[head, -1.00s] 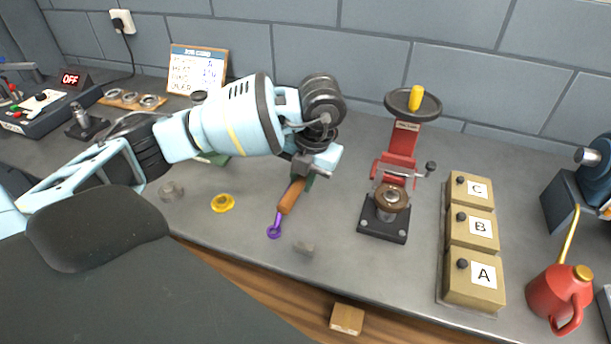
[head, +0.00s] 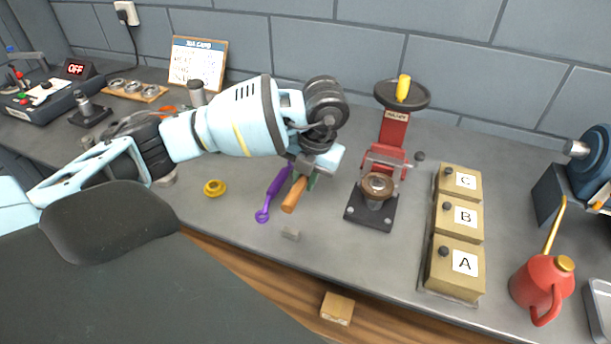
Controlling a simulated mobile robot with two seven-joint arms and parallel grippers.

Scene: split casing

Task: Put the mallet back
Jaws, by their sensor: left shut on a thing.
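My left gripper (head: 303,176) is shut on the mallet, above the middle of the bench. The mallet's orange-brown wooden handle (head: 293,197) sticks out below the gripper, tilted down to the left. The mallet's head cannot be made out; the gripper and wrist cover that area. A purple ring-ended tool (head: 273,194) is just left of the handle, its upper end close to the gripper. My right gripper is not in view.
A red press (head: 391,140) on a dark base stands right of the gripper. Boxes C, B and A (head: 455,270) stand farther right, beside a red oil can (head: 543,285).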

